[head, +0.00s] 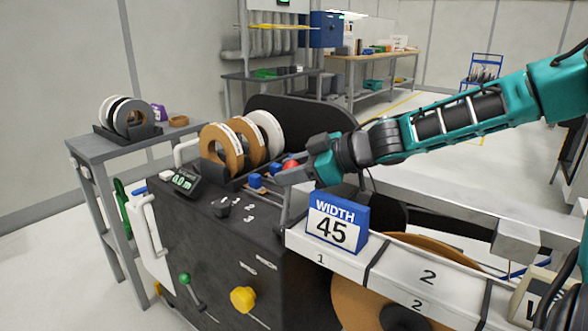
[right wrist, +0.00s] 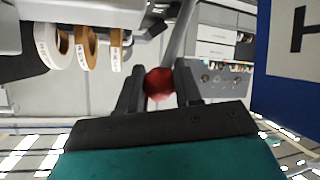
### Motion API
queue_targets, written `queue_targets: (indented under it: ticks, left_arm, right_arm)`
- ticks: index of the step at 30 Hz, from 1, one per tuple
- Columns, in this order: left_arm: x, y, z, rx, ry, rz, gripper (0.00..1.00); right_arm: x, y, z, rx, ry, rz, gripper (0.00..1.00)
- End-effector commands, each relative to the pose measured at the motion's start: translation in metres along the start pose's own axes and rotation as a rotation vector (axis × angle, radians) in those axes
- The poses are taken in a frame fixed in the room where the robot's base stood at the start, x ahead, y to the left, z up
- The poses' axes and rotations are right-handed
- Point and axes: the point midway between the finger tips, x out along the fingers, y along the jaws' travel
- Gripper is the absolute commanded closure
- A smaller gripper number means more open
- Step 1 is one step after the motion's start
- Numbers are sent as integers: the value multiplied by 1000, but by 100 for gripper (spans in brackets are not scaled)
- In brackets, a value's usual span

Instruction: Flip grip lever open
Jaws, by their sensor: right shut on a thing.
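The grip lever has a red ball knob (head: 291,166) and a grey metal arm. It stands on the dark machine top, behind the blue WIDTH 45 block. My right gripper (head: 288,176) reaches in from the right and is shut on the knob. In the right wrist view the red knob (right wrist: 159,84) sits between the two dark fingers of the gripper (right wrist: 158,90), with the lever's grey arm rising behind it. The foot of the lever is hidden in the head view. My left gripper is not in view.
The blue WIDTH 45 block (head: 337,221) stands on the white ledge close below my right gripper. Tape rolls (head: 240,143) stand behind to the left. A green-knobbed lever (head: 185,279) and a yellow knob (head: 243,299) are on the machine's front.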

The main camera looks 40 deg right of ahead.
Motion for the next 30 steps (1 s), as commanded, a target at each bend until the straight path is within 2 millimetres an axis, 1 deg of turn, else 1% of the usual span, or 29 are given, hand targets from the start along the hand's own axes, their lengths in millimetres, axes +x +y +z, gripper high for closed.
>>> queue_targets:
  ticks: [3,4,11,18,22,26,30]
  left_arm:
    - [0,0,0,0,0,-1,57]
    - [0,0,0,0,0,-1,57]
    - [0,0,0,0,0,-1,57]
    - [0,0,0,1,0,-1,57]
    - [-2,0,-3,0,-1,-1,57]
    - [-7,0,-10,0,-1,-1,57]
    - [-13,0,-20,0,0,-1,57]
  right_arm:
    - [0,1,2,-3,-4,3,100]
    - [0,1,2,-3,-4,3,65]
    - [0,1,1,-1,-2,1,43]
    - [0,0,0,-1,0,0,42]
    - [-5,1,-2,-1,1,0,42]
    - [-16,2,-4,-2,2,0,42]
    - [-34,1,-4,0,2,0,42]
